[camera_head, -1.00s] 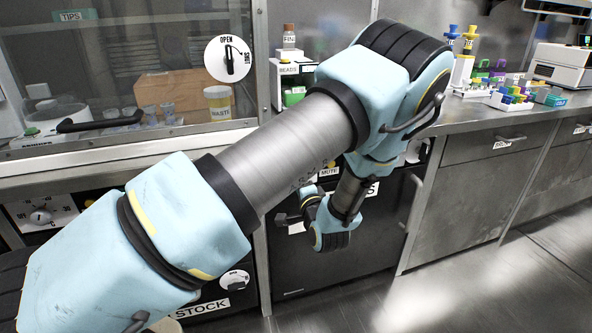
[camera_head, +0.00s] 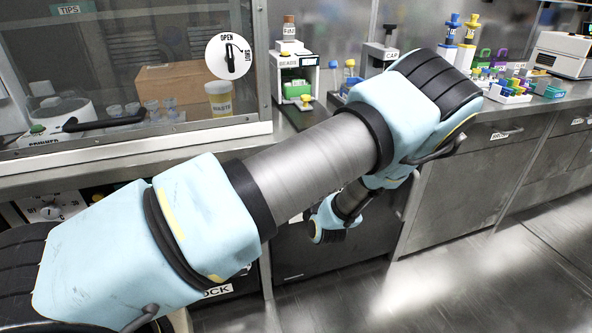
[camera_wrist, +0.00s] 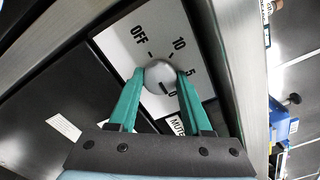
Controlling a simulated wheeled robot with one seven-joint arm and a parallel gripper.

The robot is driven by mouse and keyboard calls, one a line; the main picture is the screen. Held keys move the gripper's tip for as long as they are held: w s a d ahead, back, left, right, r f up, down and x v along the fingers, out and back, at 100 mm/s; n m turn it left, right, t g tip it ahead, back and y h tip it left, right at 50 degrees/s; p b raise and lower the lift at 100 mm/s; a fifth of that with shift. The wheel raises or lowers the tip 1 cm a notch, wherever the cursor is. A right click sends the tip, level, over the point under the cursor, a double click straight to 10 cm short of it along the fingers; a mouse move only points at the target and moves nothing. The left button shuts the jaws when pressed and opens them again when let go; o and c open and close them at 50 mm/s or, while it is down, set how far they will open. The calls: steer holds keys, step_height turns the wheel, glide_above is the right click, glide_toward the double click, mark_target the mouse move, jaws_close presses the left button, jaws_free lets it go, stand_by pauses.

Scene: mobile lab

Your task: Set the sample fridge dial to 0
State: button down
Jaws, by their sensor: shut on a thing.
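A round grey dial knob (camera_wrist: 158,76) sits on a white dial plate (camera_wrist: 117,42) in the wrist view. The plate is printed OFF, 10 and 5, and a further mark below the knob is partly covered. My gripper (camera_wrist: 161,74) has its two green fingers on either side of the knob, shut on it. In the head view my arm covers the dial and the gripper, with only part of my wrist showing low in front of the dark cabinet front (camera_head: 300,262).
A partly hidden MUTE label (camera_wrist: 177,126) is beside the dial plate. A glass-fronted hood (camera_head: 120,60) is at left with an OPEN/SHUT knob (camera_head: 231,58). The counter (camera_head: 470,118) at right holds racks and a white device (camera_head: 562,55). Floor (camera_head: 480,285) at right is clear.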

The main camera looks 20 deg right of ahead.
stand_by(0.3)
steer(key=shift+c, duration=1.7)
jaws_free()
steer(key=s+a, duration=0.1)
steer(key=s, duration=0.9)
steer(key=shift+s+a+b, duration=0.15)
steer(key=shift+s+b, duration=0.25)
steer(key=shift+b, duration=0.05)
